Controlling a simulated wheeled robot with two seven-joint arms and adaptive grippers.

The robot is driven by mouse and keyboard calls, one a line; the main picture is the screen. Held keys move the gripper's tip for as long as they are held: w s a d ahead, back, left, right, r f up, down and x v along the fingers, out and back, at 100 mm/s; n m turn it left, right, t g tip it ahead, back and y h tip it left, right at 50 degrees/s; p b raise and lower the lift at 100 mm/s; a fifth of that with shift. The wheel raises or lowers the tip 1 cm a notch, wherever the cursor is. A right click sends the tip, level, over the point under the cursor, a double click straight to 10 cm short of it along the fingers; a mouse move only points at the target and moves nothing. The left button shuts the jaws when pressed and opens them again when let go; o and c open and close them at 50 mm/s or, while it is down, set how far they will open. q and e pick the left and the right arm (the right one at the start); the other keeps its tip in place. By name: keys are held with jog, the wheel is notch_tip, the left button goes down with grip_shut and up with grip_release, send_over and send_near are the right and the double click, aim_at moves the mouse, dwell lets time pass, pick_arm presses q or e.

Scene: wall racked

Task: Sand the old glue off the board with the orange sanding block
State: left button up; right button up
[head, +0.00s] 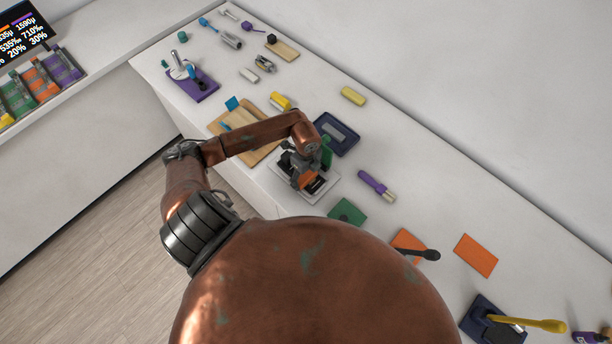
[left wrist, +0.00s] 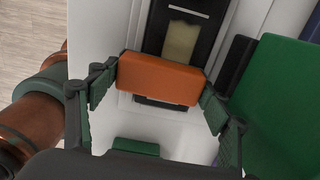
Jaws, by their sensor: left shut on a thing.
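The orange sanding block (left wrist: 160,79) is held between the green-padded fingers of my left gripper (left wrist: 158,84). In the head view my left gripper (head: 303,172) is shut on the block (head: 309,181), over a pale plate (head: 328,190) on the bench. The dark board (left wrist: 153,35) lies beyond and partly under the block in the left wrist view. A tan glue patch (left wrist: 181,41) shows on it, its near end hidden by the block. I cannot tell whether the block touches the board. My right gripper is not in view.
A dark blue tray (head: 338,134) and a wooden board (head: 267,150) lie close to my left gripper. A green sheet (head: 347,212) and a purple-handled tool (head: 376,186) lie to its right. Several other tools are spread along the white bench (head: 405,160) against the wall.

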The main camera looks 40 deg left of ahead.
pick_arm(q)
jog(key=shift+w, duration=0.25)
jog(key=shift+w+d+b, duration=0.1)
jog(key=shift+w+b, duration=0.3)
jog(key=shift+w, duration=0.45)
jog(key=shift+w+r, duration=0.1)
